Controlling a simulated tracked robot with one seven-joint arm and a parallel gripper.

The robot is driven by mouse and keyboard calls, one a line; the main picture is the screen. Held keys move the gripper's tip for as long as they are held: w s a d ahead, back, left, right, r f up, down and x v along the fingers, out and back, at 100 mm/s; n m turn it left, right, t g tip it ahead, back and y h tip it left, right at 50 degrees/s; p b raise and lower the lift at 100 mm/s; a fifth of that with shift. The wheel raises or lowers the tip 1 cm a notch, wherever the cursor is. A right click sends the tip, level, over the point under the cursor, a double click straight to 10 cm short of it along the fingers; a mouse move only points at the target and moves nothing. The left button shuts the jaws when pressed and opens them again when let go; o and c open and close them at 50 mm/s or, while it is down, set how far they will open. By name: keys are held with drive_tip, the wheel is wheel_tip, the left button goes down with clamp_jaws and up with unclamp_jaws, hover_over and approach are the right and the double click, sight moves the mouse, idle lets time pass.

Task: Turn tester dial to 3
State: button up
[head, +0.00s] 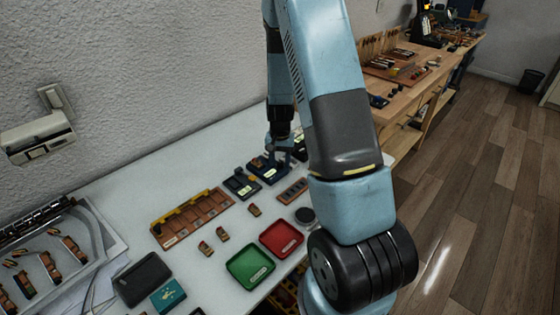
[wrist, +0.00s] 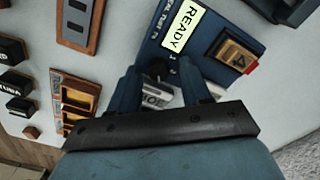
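The tester is a dark blue box with a lit label reading READY (wrist: 181,30) in the wrist view. In the head view the tester (head: 264,168) stands on the white table, partly hidden by my gripper (head: 280,148). A small black dial (wrist: 156,70) sits on the tester, with small number marks to its right; its setting is hard to read. My gripper (wrist: 162,88) reaches over the tester with its two blue fingers apart, one on each side of the dial. Gaps show between fingers and dial. An orange-brown piece marked 4 (wrist: 238,55) sits on the tester.
A red tray (head: 281,239) and a green tray (head: 250,266) lie near the table's front edge. A wooden rack (head: 192,218) and small loose wooden pieces (head: 254,210) lie left of the tester. A small dark device (head: 242,184) stands close beside it.

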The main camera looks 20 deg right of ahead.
sight(280, 163)
wheel_tip(280, 163, up, 14)
drive_tip(key=shift+f, duration=0.15)
idle(0.7)
idle(0.4)
drive_tip(key=s+a+r+n+t, duration=0.1)
drive_tip(key=s+a+r+n, duration=0.1)
drive_tip(key=s+r, duration=0.45)
drive_tip(key=s+a+r+n+t, duration=0.1)
drive_tip(key=s+a+r+t, duration=0.2)
drive_tip(key=r, duration=0.7)
drive_tip(key=shift+s+a+r+n+t, duration=0.4)
drive_tip(key=shift+s+r, duration=0.85)
drive_tip(key=shift+s, duration=1.65)
drive_tip(key=shift+s+a+r+n+t, duration=0.15)
drive_tip(key=shift+s+a+r+n, duration=0.75)
drive_tip(key=shift+s, duration=1.95)
drive_tip(key=shift+s+r+n+t, duration=0.3)
drive_tip(key=shift+s+r, duration=1.25)
drive_tip(key=shift+s, duration=1.35)
